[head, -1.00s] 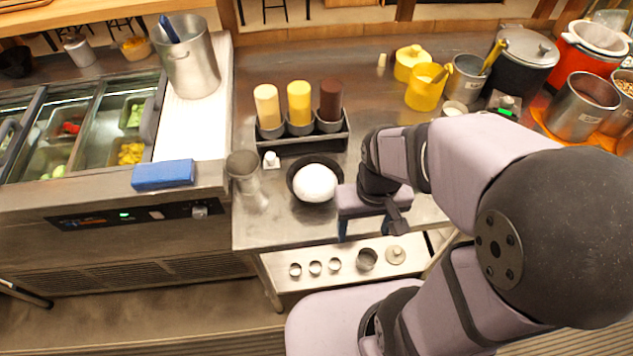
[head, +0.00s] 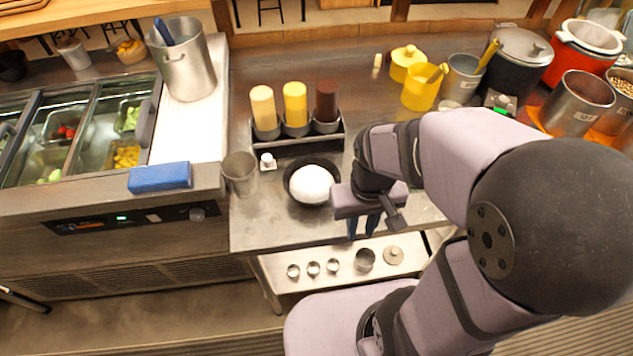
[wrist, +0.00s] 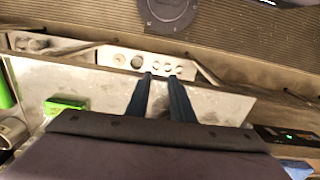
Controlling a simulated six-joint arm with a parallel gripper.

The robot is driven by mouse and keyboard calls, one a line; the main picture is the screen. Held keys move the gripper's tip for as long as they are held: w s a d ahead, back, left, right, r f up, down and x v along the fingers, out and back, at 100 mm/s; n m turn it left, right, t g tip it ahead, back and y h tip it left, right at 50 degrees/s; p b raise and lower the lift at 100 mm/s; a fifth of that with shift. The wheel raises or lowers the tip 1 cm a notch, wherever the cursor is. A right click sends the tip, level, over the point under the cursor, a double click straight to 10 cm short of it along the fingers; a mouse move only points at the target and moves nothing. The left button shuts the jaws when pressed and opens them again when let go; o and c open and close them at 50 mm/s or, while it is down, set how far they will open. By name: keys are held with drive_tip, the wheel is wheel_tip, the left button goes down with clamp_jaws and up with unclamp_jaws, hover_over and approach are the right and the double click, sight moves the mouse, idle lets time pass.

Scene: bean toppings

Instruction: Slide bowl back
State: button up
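The black bowl (head: 290,191) stands on the steel counter in the head view, upright, with a smooth white mound (head: 313,184) in it. My gripper (head: 364,228) is just right of the bowl and nearer the counter's front edge, pointing down. Its palm is close to the bowl's right rim; I cannot tell whether they touch. In the wrist view, the two dark blue fingers (wrist: 160,78) are partly drawn together, with a narrow gap and nothing between them. The bowl does not show in the wrist view.
A rack with squeeze bottles (head: 295,104) stands behind the bowl. A metal cup (head: 239,172) and a small white shaker (head: 267,161) are on its left. The counter in front of the bowl is clear.

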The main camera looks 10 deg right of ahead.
drive_tip(key=w+a+n, duration=0.1)
drive_tip(key=w+n, duration=0.1)
drive_tip(key=w+a+n+h+b, duration=0.1)
drive_tip(key=w+n, duration=0.1)
drive_tip(key=w+n+g+h, duration=0.1)
drive_tip(key=w+n, duration=0.1)
drive_tip(key=shift+w+a+f+n+b, duration=0.2)
drive_tip(key=shift+a+n+b, duration=0.15)
drive_tip(key=shift+a+n, duration=0.05)
clamp_jaws()
drive_tip(key=w+a+n+t+h+b, duration=0.2)
drive_tip(key=w+a+n+h, duration=0.4)
drive_tip(key=w+a+n, duration=0.4)
drive_tip(key=a+n, duration=0.2)
drive_tip(key=shift+w+a+h+b, duration=0.35)
drive_tip(key=shift+a+h, duration=0.05)
